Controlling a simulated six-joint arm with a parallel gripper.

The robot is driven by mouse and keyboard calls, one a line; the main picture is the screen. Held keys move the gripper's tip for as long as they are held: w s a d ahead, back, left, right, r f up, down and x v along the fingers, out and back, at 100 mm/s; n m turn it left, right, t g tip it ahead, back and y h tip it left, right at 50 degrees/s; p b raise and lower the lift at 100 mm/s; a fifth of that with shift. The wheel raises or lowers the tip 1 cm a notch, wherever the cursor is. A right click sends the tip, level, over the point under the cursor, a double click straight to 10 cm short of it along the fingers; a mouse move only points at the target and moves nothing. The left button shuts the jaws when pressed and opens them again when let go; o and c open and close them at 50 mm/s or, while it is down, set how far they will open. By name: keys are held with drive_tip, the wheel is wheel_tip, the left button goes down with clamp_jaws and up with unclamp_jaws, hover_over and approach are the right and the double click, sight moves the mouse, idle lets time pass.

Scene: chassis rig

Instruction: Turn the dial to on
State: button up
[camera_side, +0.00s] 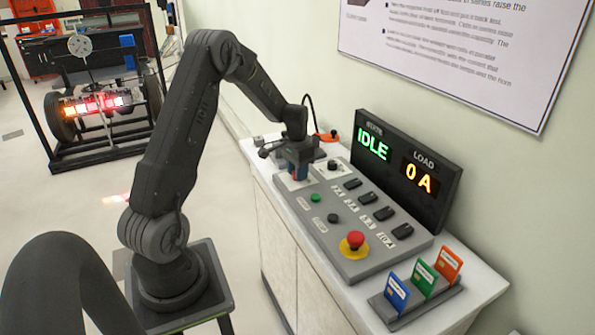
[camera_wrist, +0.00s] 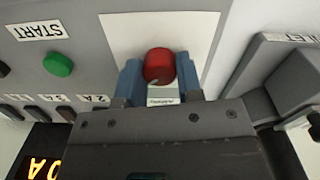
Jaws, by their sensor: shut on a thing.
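The red dial (camera_wrist: 158,66) sits on a white square plate (camera_wrist: 190,28) of the control panel (camera_side: 330,222). In the wrist view my gripper (camera_wrist: 160,78) has its two blue fingers on either side of the dial, shut on it. In the side view my gripper (camera_side: 299,173) is at the far end of the panel and hides the dial. A small label shows just below the dial, but its text is too small to read. The display (camera_side: 407,170) reads IDLE in green and LOAD 0 A in orange.
A green START button (camera_wrist: 57,64) is beside the plate. A red emergency button (camera_side: 355,240) on yellow and several black switches (camera_side: 383,213) are on the panel. The wall is close behind the display.

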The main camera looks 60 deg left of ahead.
drive_tip(key=o, duration=0.9)
wheel_tip(320, 180, up, 14)
drive_tip(key=shift+a+f, duration=0.1)
drive_tip(key=shift+a, duration=0.05)
